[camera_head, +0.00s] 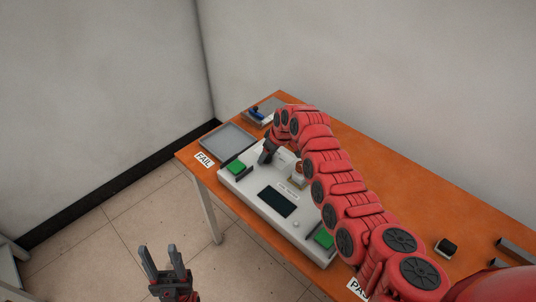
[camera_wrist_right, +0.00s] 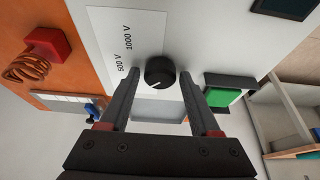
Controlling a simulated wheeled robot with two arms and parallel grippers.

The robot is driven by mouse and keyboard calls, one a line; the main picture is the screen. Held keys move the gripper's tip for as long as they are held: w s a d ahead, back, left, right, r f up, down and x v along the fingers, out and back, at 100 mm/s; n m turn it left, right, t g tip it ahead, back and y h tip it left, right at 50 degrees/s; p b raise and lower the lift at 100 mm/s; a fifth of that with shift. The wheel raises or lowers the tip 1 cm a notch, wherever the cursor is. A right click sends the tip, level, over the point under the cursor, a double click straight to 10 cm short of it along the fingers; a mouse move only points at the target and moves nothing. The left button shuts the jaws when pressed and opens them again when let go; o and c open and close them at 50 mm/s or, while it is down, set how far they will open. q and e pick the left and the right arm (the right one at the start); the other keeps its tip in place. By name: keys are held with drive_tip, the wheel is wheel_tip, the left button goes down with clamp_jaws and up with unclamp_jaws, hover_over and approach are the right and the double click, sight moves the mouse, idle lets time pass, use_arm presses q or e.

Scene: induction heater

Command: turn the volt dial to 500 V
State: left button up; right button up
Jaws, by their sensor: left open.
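The volt dial (camera_wrist_right: 160,72) is a round black knob with a short white pointer mark, on the pale face of the heater (camera_head: 240,183). A white label (camera_wrist_right: 112,30) beside it reads 500 V and 1000 V. The mark sits on the dial's lower part in the right wrist view; its exact setting is hard to tell. My right gripper (camera_head: 265,158) is open, with one finger to each side of the dial; contact is not visible. In the head view it hides the dial. My left gripper (camera_head: 165,262) is open and empty, away from the table over the floor.
A copper coil (camera_wrist_right: 30,65) on a red block stands close to the dial. A grey tray (camera_head: 228,140) lies by the FAIL label. My right arm covers much of the orange table (camera_head: 415,193).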

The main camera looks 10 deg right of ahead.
clamp_jaws()
drive_tip(key=shift+a+m+t+h, duration=0.1)
drive_tip(key=shift+m+t+h, duration=0.2)
drive_tip(key=shift+m, duration=0.4)
drive_tip(key=shift+f+m+b, duration=0.15)
drive_tip(key=shift+m+b, duration=0.15)
drive_tip(key=shift+m, duration=0.5)
drive_tip(key=shift+a+f+m+h+b, duration=0.1)
drive_tip(key=shift+m+h+b, duration=0.65)
drive_tip(key=shift+m, duration=0.45)
drive_tip(key=shift+r+m+t+h+b, duration=0.15)
drive_tip(key=shift+m+h+b, duration=0.15)
drive_tip(key=shift+m+b, duration=0.5)
drive_tip(key=shift+r+m+t+h+b, duration=0.15)
drive_tip(key=shift+m+h+b, duration=0.1)
drive_tip(key=shift+m+b, duration=0.5)
drive_tip(key=shift+m, duration=0.25)
